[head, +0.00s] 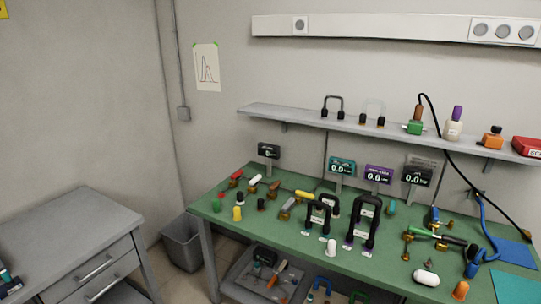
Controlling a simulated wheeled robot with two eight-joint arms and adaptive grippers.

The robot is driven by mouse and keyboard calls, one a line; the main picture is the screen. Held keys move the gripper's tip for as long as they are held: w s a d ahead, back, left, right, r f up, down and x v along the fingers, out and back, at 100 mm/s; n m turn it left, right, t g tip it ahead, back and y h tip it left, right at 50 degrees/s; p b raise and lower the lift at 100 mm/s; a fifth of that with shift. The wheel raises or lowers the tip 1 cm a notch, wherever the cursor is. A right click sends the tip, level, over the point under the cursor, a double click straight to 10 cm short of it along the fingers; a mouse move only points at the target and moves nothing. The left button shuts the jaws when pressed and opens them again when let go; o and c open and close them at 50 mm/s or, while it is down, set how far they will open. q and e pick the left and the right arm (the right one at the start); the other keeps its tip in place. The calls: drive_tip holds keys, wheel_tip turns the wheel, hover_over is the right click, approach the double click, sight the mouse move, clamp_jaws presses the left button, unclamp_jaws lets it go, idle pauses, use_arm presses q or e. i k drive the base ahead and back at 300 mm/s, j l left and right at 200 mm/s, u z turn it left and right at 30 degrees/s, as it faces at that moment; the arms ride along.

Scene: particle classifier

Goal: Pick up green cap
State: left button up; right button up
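A small green cap (217,205) stands near the left front corner of the green-topped workbench (290,252). A yellow cap (237,213) stands just to its right, and a small black-and-white piece (240,198) is close behind. Neither of my grippers can be made out in the head view, and nothing is seen touching the green cap.
Red, white and yellow-handled valves lie behind the cap. Black U-shaped pieces (318,216) stand mid-bench, with several gauges (342,166) at the back. A grey bin (183,243) sits left of the bench. A drawer cabinet (75,232) is at left.

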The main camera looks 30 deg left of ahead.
sight(216, 207)
drive_tip(key=u, duration=1.45)
drive_tip(key=i+j+z, duration=0.1)
drive_tip(key=z, duration=0.6)
drive_tip(key=i+j+z, duration=0.3)
drive_tip(key=i+j, duration=0.15)
drive_tip(key=j, duration=0.2)
drive_tip(key=i+j+z, duration=0.15)
drive_tip(key=j, duration=0.2)
drive_tip(key=i+j+z, duration=0.1)
drive_tip(key=j, duration=0.25)
drive_tip(key=i+j+z, duration=0.15)
drive_tip(key=j, duration=0.25)
drive_tip(key=i, duration=0.1)
